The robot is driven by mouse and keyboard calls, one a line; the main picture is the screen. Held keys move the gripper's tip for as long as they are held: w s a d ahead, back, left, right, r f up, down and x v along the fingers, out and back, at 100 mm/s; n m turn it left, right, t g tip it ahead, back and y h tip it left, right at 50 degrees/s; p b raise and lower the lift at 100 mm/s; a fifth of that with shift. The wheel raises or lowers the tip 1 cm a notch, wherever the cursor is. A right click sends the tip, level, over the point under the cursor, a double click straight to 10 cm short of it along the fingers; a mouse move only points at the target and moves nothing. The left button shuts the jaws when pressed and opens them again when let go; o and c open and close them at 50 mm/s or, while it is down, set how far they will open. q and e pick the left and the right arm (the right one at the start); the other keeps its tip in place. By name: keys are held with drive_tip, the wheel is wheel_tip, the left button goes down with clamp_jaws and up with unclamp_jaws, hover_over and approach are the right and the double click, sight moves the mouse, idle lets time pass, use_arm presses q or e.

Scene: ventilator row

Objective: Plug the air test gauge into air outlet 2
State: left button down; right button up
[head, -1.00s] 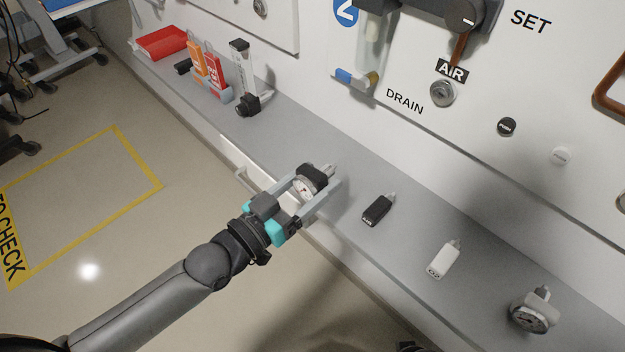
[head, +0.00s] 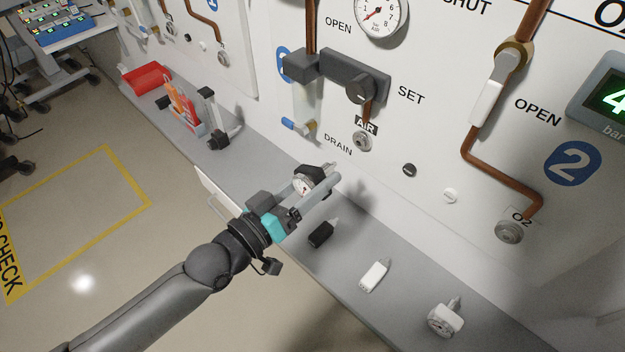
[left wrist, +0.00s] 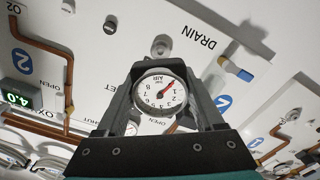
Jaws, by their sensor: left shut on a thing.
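My left gripper (head: 312,186) is shut on the air test gauge (head: 302,184), a round white dial with a dark body, and holds it above the grey shelf. In the left wrist view the dial, marked AIR (left wrist: 160,94), sits between the two fingers (left wrist: 160,105). Air outlet 2 (head: 362,141) is a round metal socket under the AIR label, right of DRAIN. The gauge is apart from it, lower and to its left in the head view. The outlet also shows just beyond the gauge in the left wrist view (left wrist: 161,45). My right gripper is out of view.
On the shelf (head: 265,160) stand a black plug (head: 322,234), a white plug (head: 374,275) and another gauge (head: 444,318). The O2 outlet (head: 509,231) is farther right. A flowmeter (head: 214,125), orange and red items (head: 183,110) and a red tray (head: 146,78) are at left.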

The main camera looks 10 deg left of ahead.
sight(329, 168)
use_arm(q)
drive_tip(key=b+x, duration=0.1)
drive_tip(key=x, duration=0.4)
drive_tip(key=shift+w+d+b, duration=0.2)
drive_tip(key=shift+w+b, duration=0.1)
drive_tip(key=shift+w, duration=0.1)
drive_tip(key=shift+w+d+p, duration=0.1)
drive_tip(key=shift+w+p, duration=0.05)
drive_tip(key=shift+p, duration=0.15)
idle(0.7)
drive_tip(key=shift+x, duration=1.1)
idle(0.6)
idle(0.6)
unclamp_jaws()
drive_tip(key=shift+f, duration=0.1)
